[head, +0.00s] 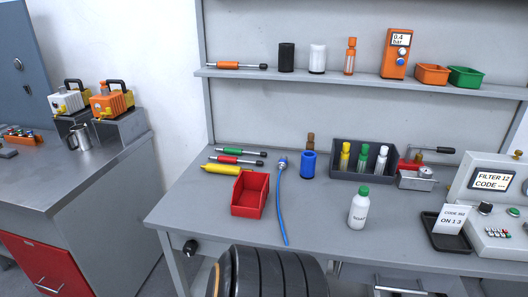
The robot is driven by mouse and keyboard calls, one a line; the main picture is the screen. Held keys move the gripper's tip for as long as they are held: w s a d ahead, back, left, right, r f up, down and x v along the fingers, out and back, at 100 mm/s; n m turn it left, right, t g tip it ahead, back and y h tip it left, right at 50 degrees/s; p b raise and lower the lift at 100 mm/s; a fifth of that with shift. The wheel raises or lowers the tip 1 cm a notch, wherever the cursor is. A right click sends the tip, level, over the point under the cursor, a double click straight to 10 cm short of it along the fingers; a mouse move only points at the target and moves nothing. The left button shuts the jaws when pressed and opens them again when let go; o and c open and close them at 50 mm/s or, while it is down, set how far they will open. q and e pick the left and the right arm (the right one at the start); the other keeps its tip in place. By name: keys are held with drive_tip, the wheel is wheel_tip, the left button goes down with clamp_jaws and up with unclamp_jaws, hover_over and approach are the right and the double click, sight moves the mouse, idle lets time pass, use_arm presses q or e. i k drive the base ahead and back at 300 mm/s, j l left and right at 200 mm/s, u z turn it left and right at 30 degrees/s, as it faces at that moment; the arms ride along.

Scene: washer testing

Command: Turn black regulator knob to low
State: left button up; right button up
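A small black knob (190,247) sits at the front left of the workbench, just below its top edge. Its setting cannot be read at this size. A dark round knob (485,208) is on the control panel (500,200) at the right. Neither of my grippers can be made out in the head view.
A red bin (250,194), a blue hose (281,200), a white bottle (358,208) and a dark tray of bottles (340,178) stand on the workbench (210,218). A dark rounded shape fills the bottom centre. A gap separates the bench from the left metal counter (40,180).

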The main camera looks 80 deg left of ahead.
sight(190, 249)
drive_tip(key=u, duration=3.4)
